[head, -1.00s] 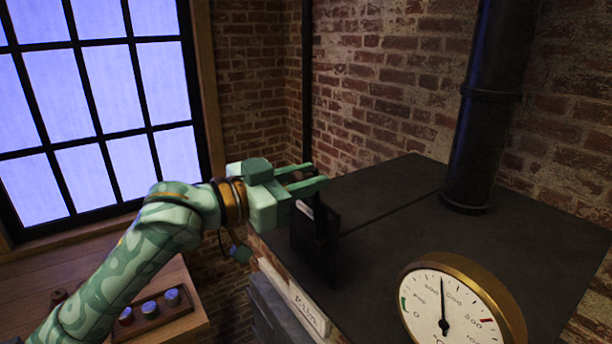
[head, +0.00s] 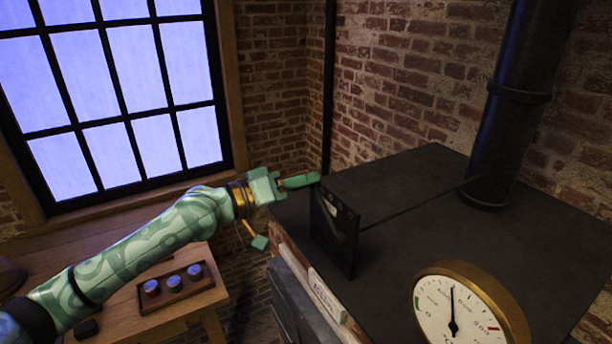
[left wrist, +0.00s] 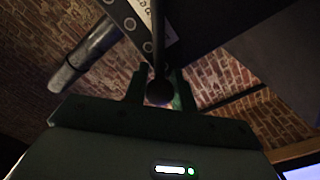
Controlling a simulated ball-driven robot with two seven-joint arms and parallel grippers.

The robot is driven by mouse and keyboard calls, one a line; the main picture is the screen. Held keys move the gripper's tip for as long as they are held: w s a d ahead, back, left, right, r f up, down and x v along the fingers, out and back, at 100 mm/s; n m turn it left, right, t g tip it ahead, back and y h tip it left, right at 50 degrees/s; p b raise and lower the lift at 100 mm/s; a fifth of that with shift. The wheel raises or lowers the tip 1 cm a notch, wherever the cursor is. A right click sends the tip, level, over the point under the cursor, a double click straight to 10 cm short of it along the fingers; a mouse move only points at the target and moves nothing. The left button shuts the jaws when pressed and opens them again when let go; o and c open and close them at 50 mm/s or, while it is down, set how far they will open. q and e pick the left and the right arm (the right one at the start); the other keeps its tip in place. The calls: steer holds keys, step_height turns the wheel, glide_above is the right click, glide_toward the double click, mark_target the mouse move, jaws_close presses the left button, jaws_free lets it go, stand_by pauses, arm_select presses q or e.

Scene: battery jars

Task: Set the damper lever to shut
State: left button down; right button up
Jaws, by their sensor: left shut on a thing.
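The damper's dark upright plate (head: 335,228), with small pale marks near its top, stands at the left edge of the stove top. In the left wrist view the lever is a dark rod (left wrist: 158,40) ending in a round dark knob (left wrist: 159,93). My left gripper (head: 303,181) is at the plate's upper left corner. In the left wrist view its fingers (left wrist: 160,90) are shut on the knob, one on each side. The plate shows there with holes and lettering (left wrist: 138,18), too dim to read. The head view does not show the knob clearly. My right gripper is not in view.
A thin rod (head: 415,205) runs from the plate across the stove top (head: 400,180) to the black flue pipe (head: 500,130). A brass-rimmed gauge (head: 455,305) stands at the front. A wooden table with a tray of jars (head: 176,287) is at lower left.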

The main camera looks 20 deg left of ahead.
arm_select(q)
step_height(320, 180, down, 7)
steer(key=w+a+n+b, duration=0.1)
steer(key=n+b, duration=0.3)
steer(key=n, duration=0.3)
steer(key=shift+w+a, duration=0.25)
steer(key=shift+w, duration=0.05)
steer(key=shift+f, duration=0.2)
steer(key=c, duration=1.1)
jaws_free()
steer(key=shift+c, duration=0.2)
